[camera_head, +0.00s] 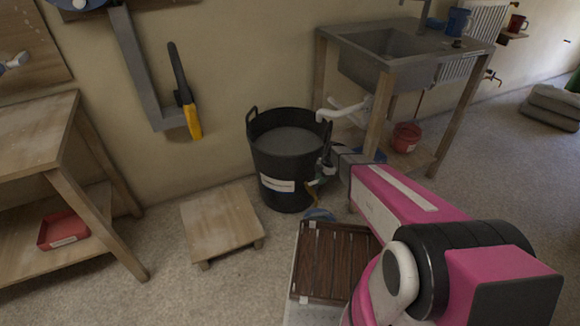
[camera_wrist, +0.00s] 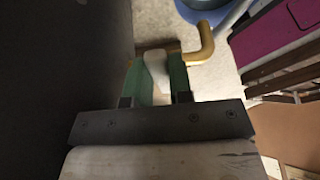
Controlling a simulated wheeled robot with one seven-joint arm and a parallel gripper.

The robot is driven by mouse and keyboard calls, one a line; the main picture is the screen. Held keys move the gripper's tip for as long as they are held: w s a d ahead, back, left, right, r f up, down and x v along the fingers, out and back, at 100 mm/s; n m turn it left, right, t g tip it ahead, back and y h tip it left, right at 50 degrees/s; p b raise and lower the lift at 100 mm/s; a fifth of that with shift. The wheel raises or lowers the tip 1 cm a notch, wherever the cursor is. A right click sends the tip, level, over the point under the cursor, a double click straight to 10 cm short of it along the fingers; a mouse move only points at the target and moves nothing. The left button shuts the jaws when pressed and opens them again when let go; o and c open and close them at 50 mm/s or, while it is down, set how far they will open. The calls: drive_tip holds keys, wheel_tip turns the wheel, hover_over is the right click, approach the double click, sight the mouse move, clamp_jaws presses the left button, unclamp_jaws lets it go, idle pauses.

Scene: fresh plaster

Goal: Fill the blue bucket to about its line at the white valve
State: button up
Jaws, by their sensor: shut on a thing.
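The black tub (camera_head: 283,165) of grey liquid stands on the floor against the wall. A brass spout (camera_head: 313,189) comes out low on its right side; it also shows in the wrist view (camera_wrist: 203,45). My gripper (camera_head: 325,168) is at the tub's right side. In the wrist view its green-padded fingers (camera_wrist: 156,78) are shut on the white valve handle (camera_wrist: 155,62). The blue bucket (camera_head: 319,214) is below the spout, mostly hidden behind a slatted crate. Part of its rim shows in the wrist view (camera_wrist: 226,20). Its line and its fill cannot be seen.
The brown slatted crate (camera_head: 333,262) is close in front of the bucket. A low wooden stool (camera_head: 220,222) stands left of the tub, and a sink bench (camera_head: 440,60) behind right. A workbench (camera_head: 35,130) is at far left.

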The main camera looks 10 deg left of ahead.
drive_tip(key=shift+w, duration=0.2)
drive_tip(key=o, duration=0.7)
drive_tip(key=shift+o, duration=0.2)
drive_tip(key=shift+s, duration=0.1)
drive_tip(key=v, duration=1.2)
drive_tip(key=shift+s, duration=0.1)
drive_tip(key=s+d+r+m+t+h, duration=0.1)
drive_tip(key=s+d+r+m, duration=0.5)
drive_tip(key=s+d+m, duration=0.2)
drive_tip(key=s+d+r+m+t+h, duration=0.1)
drive_tip(key=s+d+r+m, duration=0.6)
drive_tip(key=s+m, duration=0.6)
drive_tip(key=d+m, duration=0.1)
drive_tip(key=m, duration=0.3)
drive_tip(key=shift+r+h, duration=0.3)
drive_tip(key=shift+h, duration=0.1)
